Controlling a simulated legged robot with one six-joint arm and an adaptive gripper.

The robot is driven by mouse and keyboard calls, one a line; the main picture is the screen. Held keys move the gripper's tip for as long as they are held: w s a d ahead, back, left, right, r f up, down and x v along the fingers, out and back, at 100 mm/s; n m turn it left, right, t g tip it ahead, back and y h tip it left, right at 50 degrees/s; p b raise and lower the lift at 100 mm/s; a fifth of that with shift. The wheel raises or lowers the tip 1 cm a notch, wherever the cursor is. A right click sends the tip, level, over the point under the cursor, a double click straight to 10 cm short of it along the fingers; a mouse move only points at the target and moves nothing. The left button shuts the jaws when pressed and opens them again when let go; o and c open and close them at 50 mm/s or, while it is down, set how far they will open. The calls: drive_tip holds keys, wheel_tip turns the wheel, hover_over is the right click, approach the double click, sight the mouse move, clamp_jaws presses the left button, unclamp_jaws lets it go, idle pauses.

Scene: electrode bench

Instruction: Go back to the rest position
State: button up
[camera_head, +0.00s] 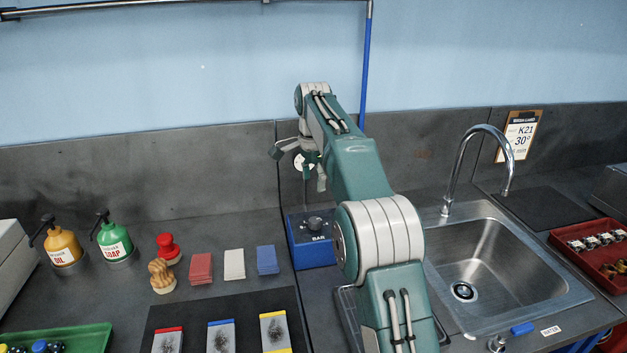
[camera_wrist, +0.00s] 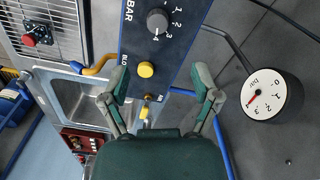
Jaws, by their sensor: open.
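My gripper (camera_head: 298,168) is held up near the back wall, above and behind the blue BAR box (camera_head: 314,252). In the wrist view my gripper (camera_wrist: 159,82) has its two green fingers spread wide, with nothing between them. The blue panel of the BAR box (camera_wrist: 177,50) lies beyond the fingers, with a grey dial knob (camera_wrist: 157,21) and a yellow button (camera_wrist: 146,70). A round white pressure gauge (camera_wrist: 266,97) with a red needle is right of the fingers. The fingers look apart from all of these.
A steel sink (camera_head: 480,262) with a tall faucet (camera_head: 476,140) is right of my arm. Left are an oil bottle (camera_head: 62,246), a soap bottle (camera_head: 113,241), a red-knobbed piece (camera_head: 167,247), stacked pads (camera_head: 201,268) and a dark mat (camera_head: 190,310). A red tray (camera_head: 590,265) stands far right.

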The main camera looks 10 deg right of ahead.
drive_tip(key=s+r+n+t, duration=0.2)
drive_tip(key=s+r+n, duration=0.2)
drive_tip(key=s, duration=0.6)
drive_tip(key=s+r+n+t, duration=0.1)
drive_tip(key=s+r+n, duration=0.25)
drive_tip(key=s, duration=0.65)
drive_tip(key=s+f+n+t, duration=0.1)
drive_tip(key=s+f+n, duration=0.2)
drive_tip(key=s, duration=0.6)
drive_tip(key=s+f+n+t, duration=0.1)
drive_tip(key=s+f+n, duration=0.2)
drive_tip(key=s+f, duration=0.4)
drive_tip(key=s, duration=0.3)
drive_tip(key=shift+s+f+n+t, duration=0.15)
drive_tip(key=shift+n+t, duration=0.15)
drive_tip(key=shift+n, duration=0.05)
